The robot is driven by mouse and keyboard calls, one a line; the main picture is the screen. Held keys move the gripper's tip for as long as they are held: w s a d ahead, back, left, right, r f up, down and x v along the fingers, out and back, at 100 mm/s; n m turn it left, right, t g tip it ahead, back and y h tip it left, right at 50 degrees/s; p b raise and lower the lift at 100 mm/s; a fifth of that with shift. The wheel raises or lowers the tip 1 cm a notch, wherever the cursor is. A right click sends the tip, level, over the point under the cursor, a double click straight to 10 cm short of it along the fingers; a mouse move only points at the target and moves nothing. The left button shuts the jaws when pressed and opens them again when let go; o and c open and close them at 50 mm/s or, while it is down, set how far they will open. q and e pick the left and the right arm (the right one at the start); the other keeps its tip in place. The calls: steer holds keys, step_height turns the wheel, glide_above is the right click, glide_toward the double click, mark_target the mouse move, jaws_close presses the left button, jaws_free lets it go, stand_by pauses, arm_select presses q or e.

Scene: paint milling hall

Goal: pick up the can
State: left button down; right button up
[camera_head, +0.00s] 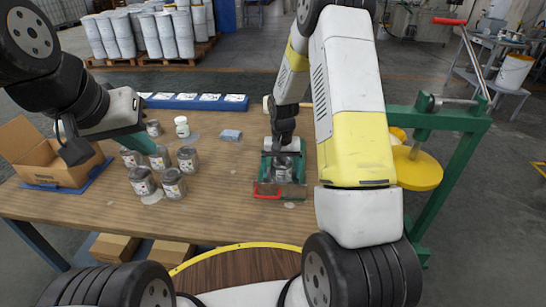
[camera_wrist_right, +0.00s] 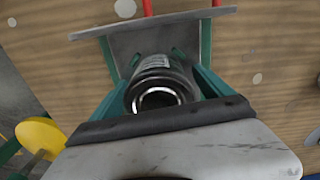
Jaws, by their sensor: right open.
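A dark grey can (camera_head: 283,172) with a pale label stands in a small fixture (camera_head: 265,191) with red and green edges, on the wooden table. My right gripper (camera_head: 284,170) is lowered over it, with teal fingers on either side. In the right wrist view the can (camera_wrist_right: 158,80) shows its round metal lid between the open fingers (camera_wrist_right: 163,88); whether they touch it is unclear. My left gripper (camera_head: 138,143) is above the left side of the table, close to other cans; its opening cannot be made out.
Several similar grey cans (camera_head: 173,184) stand under and beside the left gripper. A green frame (camera_head: 455,170) stands at the right.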

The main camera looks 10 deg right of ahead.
steer(key=shift+r, duration=0.1)
jaws_close()
